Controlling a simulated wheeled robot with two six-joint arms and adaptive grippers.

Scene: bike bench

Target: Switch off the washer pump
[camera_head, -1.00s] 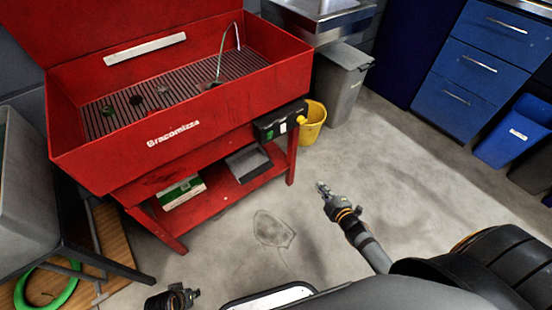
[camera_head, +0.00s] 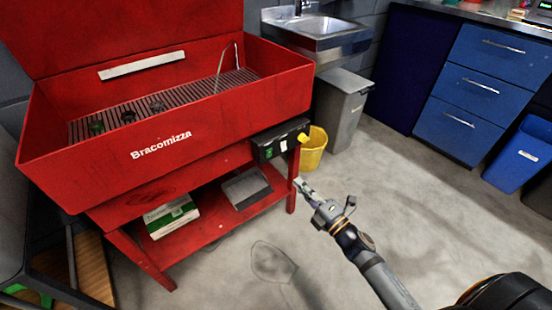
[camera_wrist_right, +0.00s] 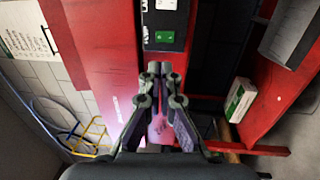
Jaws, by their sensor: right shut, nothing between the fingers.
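The red parts washer (camera_head: 160,150) stands at the left with its lid raised. In the right wrist view the green switch (camera_wrist_right: 164,37) shows just beyond the fingertips. My right gripper (camera_head: 301,184) is shut and empty, below and right of the box in the head view, apart from it. It also shows in the right wrist view (camera_wrist_right: 159,68). My left gripper is out of view.
A yellow bucket (camera_head: 313,150) and a grey bin (camera_head: 341,108) stand right of the washer. Its lower shelf holds a green and white box (camera_head: 172,216) and a grey tray (camera_head: 246,187).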

